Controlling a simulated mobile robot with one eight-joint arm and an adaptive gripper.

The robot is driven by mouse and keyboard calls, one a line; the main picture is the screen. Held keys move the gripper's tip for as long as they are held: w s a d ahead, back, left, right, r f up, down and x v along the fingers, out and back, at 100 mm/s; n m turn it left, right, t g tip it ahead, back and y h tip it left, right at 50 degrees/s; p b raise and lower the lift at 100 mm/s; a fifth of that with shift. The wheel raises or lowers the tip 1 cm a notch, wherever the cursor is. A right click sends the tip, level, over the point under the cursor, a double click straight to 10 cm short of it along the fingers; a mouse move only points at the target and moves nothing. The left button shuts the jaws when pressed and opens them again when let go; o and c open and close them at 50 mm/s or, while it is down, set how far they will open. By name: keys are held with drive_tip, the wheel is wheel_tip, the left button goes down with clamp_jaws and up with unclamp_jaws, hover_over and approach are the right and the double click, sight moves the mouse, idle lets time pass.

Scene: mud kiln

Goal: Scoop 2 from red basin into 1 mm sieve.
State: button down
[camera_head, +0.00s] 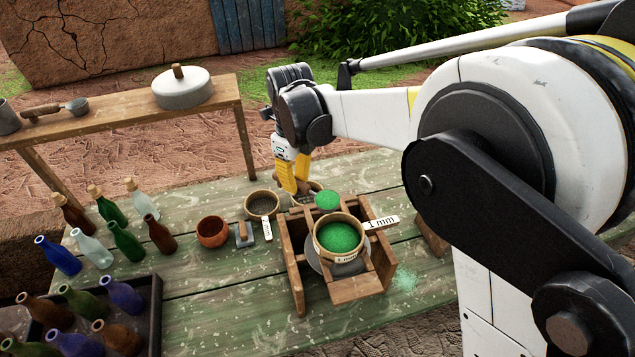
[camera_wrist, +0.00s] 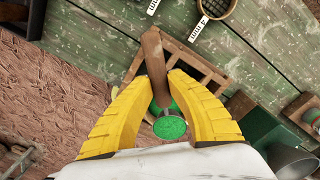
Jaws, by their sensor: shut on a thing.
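My gripper (camera_head: 300,186) is shut on the wooden handle (camera_wrist: 153,58) of a scoop. The scoop's round bowl (camera_head: 327,200) is full of green powder; it also shows in the wrist view (camera_wrist: 170,128). It appears level, above the back edge of the 1 mm sieve. The 1 mm sieve (camera_head: 345,256) is a round wooden-rimmed sieve with a white "1 mm" label, resting on a wooden frame, with green powder inside. A reddish-brown bowl (camera_head: 213,232) stands to its left; I cannot tell whether it is the red basin, and no other basin is clear.
A wooden frame (camera_head: 294,270) holds the sieve. Another labelled sieve (camera_head: 262,203) and a small wood-handled tool (camera_head: 243,235) stand left. Several bottles and a dark tray (camera_head: 155,318) fill the left. A bench (camera_head: 130,115) stands behind.

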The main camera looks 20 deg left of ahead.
sight(306, 188)
drive_tip(key=shift+s+d+r+t+y, duration=0.3)
drive_tip(key=shift+s+d+t+y, duration=0.15)
drive_tip(key=shift+y, duration=0.55)
drive_tip(key=y, duration=0.1)
drive_tip(key=d+y+b, duration=0.1)
drive_tip(key=t+y, duration=0.1)
drive_tip(key=y, duration=0.1)
drive_tip(key=shift+d+r, duration=0.2)
drive_tip(key=shift+d, duration=0.05)
drive_tip(key=shift+s+d+f+t+y+b, duration=0.2)
drive_tip(key=shift+d+y+b, duration=0.35)
drive_tip(key=shift+y+b, duration=0.4)
drive_tip(key=shift+s+d+r+t+y+b, duration=0.15)
drive_tip(key=shift+d+r+t+y+b, duration=0.2)
drive_tip(key=shift+y, duration=0.3)
drive_tip(key=shift+s+d+r+y+b, duration=0.15)
drive_tip(key=shift+d+y+b, duration=0.25)
drive_tip(key=shift+b, duration=0.05)
drive_tip(key=shift+s+d+r+y+b, duration=0.1)
drive_tip(key=shift+d+y+b, duration=0.25)
drive_tip(key=shift+y+b, duration=0.05)
